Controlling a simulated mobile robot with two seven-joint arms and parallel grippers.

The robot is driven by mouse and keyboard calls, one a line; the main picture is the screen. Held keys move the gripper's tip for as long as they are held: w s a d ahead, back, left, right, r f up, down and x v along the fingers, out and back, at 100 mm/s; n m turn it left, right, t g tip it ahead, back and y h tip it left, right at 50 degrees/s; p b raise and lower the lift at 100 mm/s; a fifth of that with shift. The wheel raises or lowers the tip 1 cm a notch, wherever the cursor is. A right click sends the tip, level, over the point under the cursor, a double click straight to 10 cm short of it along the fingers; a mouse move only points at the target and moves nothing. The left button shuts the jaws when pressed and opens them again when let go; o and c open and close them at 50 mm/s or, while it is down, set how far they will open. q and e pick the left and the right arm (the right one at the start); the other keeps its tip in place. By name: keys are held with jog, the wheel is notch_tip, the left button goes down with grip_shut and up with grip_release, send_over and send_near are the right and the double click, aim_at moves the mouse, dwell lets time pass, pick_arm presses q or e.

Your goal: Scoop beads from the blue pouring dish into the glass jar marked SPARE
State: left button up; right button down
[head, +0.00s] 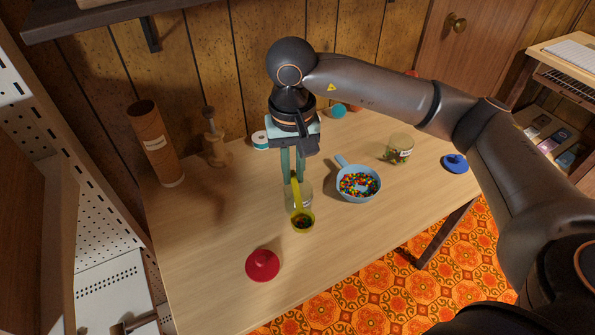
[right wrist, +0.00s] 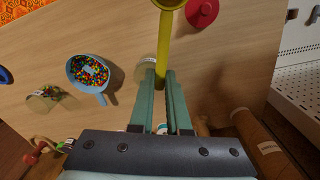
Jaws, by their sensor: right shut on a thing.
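My right gripper (head: 293,178) is shut on the handle of a yellow scoop (head: 296,192); its fingers also show in the right wrist view (right wrist: 161,78). The scoop's bowl is low and toward the front, with a few dark and coloured beads in it. A clear glass jar (head: 291,204) stands right by the scoop, partly hidden; I cannot tell whether the bowl is over its mouth. The blue pouring dish (head: 359,199) with many coloured beads sits to the right. A second glass jar (head: 399,142) with a white label and some contents stands farther right. Neither label is readable.
A red lid (head: 262,264) lies at the front left and a blue lid (head: 455,164) at the far right. A brown cardboard tube (head: 153,142), a wooden stand (head: 213,140) and thread spools (head: 261,140) stand along the back. The front middle of the table is clear.

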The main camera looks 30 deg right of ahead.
jog(key=shift+w+r+m, duration=0.2)
jog(key=shift+w+m, duration=0.1)
jog(key=shift+m, duration=0.8)
jog(key=shift+w+a+m+p, duration=0.1)
jog(key=shift+w+m+p, duration=0.25)
jog(key=shift+m, duration=0.55)
jog(key=w+a+f+n+p, duration=0.1)
jog(key=w+n+p, duration=0.3)
jog(key=n, duration=0.4)
jog(key=w+a+f+n+p, duration=0.2)
jog(key=w+f+n+p, duration=0.2)
jog(key=w+n, duration=0.2)
jog(key=n, duration=0.2)
jog(key=shift+f+n, duration=0.2)
jog(key=shift+n, duration=0.2)
